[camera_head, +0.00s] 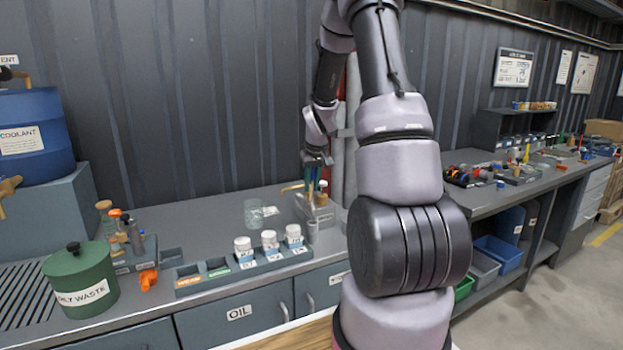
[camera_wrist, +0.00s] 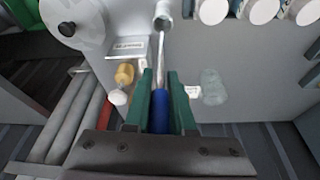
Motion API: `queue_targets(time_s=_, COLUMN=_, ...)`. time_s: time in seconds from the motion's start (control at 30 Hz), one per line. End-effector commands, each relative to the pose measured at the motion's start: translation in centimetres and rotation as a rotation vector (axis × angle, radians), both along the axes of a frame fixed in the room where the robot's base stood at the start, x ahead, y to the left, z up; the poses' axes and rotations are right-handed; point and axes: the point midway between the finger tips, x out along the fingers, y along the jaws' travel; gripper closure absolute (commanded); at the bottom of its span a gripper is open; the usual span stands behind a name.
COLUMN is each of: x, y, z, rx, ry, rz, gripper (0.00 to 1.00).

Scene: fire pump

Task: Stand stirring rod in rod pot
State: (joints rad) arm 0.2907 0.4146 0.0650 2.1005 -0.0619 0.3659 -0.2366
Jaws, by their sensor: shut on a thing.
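My gripper (camera_wrist: 160,105) is shut on the stirring rod, with its green fingers on both sides of the blue handle (camera_wrist: 160,112). The rod's thin metal shaft (camera_wrist: 160,55) points away from the gripper. Its far end overlaps the mouth of the small grey rod pot (camera_wrist: 162,18) in the wrist view; I cannot tell whether the tip is inside. In the head view my gripper (camera_head: 316,172) is above the back of the bench, and the rod pot (camera_head: 312,232) stands right of the white jars. The rod is not clear there.
White-lidded jars (camera_head: 269,240) stand in a labelled rack left of the pot. A clear beaker (camera_head: 253,212) stands behind them. A green waste can (camera_head: 80,283) is at far left.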

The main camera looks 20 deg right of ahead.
Motion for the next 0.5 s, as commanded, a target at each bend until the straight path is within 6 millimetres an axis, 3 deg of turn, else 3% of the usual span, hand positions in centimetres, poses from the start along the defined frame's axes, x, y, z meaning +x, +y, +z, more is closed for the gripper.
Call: queue_targets(time_s=0.5, x=-0.1, y=0.0, z=-4.2, rx=0.001, ry=0.002, rz=-0.001, gripper=1.0)
